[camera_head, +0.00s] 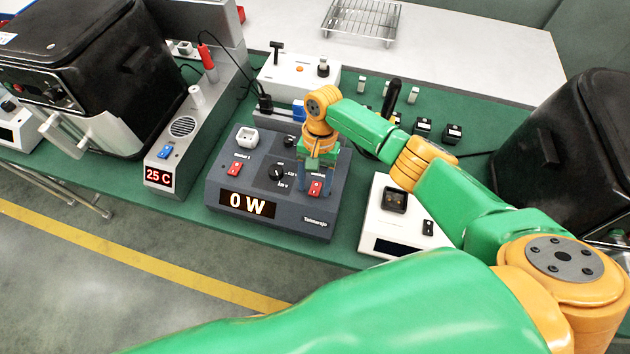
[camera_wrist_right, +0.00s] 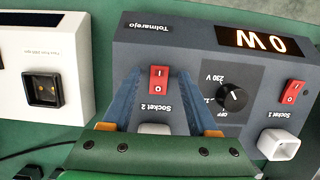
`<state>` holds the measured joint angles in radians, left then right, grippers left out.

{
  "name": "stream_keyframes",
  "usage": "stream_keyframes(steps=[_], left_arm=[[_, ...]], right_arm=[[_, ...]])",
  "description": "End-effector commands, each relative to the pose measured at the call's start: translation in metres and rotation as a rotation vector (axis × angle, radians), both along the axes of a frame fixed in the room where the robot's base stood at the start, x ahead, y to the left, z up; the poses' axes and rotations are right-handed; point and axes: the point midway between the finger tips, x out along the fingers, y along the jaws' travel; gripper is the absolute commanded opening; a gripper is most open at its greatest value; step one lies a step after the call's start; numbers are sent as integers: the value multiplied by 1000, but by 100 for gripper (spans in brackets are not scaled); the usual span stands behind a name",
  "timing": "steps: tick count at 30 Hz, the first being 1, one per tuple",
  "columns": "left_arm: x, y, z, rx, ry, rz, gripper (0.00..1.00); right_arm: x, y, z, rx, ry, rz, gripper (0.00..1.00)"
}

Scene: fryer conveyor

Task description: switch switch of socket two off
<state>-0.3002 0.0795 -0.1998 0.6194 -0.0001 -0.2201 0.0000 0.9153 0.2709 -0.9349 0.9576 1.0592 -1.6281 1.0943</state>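The dark grey power box (camera_head: 317,226), labelled Tolmarejo, stands on the green bench and its display (camera_head: 248,204) reads 0 W. The red switch of socket two (camera_head: 316,188) is on its right side. It also shows in the right wrist view (camera_wrist_right: 159,79), above the label Socket 2. My right gripper (camera_head: 314,187) is over this switch with its blue fingers apart, one on each side of the switch. In the wrist view the right gripper (camera_wrist_right: 158,88) holds nothing; contact with the box cannot be told. Its body partly hides socket two (camera_wrist_right: 154,128). My left gripper is not in view.
The red switch of socket one (camera_head: 235,169) and white socket one (camera_head: 247,138) are on the box's left, with a black knob (camera_head: 277,172) between the switches. A white device (camera_head: 400,232) stands close right. Black fryers (camera_head: 95,60) stand at both sides.

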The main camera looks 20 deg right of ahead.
Motion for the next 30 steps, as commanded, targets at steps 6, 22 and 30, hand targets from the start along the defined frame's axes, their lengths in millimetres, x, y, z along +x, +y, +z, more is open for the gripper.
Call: stream_keyframes(steps=[6,22,30], left_arm=[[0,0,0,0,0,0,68],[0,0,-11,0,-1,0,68],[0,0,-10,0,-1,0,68]], right_arm=[[0,0,-1,-2,1,0,60],[14,-10,68,-1,-2,0,60],[14,-10,69,-1,0,0,60]])
